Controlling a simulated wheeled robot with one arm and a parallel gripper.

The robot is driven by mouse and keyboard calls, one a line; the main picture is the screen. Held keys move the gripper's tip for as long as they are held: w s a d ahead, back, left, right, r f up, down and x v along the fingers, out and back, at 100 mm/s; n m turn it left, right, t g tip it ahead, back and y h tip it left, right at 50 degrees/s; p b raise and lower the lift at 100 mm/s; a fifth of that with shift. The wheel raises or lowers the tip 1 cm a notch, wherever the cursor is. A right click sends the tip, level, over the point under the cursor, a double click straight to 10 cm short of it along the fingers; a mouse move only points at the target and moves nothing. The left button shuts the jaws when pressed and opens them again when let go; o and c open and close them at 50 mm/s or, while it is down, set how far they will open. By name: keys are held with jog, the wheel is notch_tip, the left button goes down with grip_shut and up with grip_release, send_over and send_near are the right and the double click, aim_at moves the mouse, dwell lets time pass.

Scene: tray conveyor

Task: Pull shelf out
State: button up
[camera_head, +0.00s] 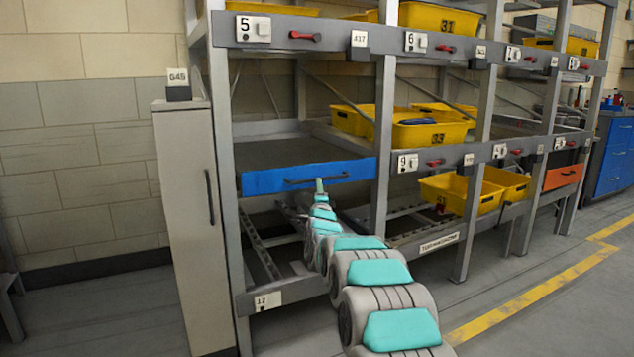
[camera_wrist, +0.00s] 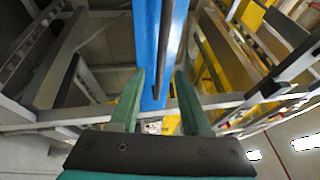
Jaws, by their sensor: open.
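The pull-out shelf has a blue front (camera_head: 262,183) with a dark bar handle (camera_head: 298,181), in the left bay of the rack in the head view. Its flat grey top looks empty. The blue front (camera_wrist: 146,45) and the dark handle (camera_wrist: 166,55) appear between and beyond the fingers. Whether a finger touches the handle I cannot tell.
A grey cabinet (camera_head: 188,225) stands close on the left of the bay. Upright posts (camera_head: 384,135) flank the shelf. Yellow bins (camera_head: 428,133) sit in the bays to the right. An orange-fronted shelf (camera_head: 563,175) is farther right. The floor in front is clear.

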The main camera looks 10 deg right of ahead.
jog(key=shift+p+x, duration=0.5)
jog(key=shift+x, duration=3.2)
jog(key=shift+w, duration=0.1)
grip_shut()
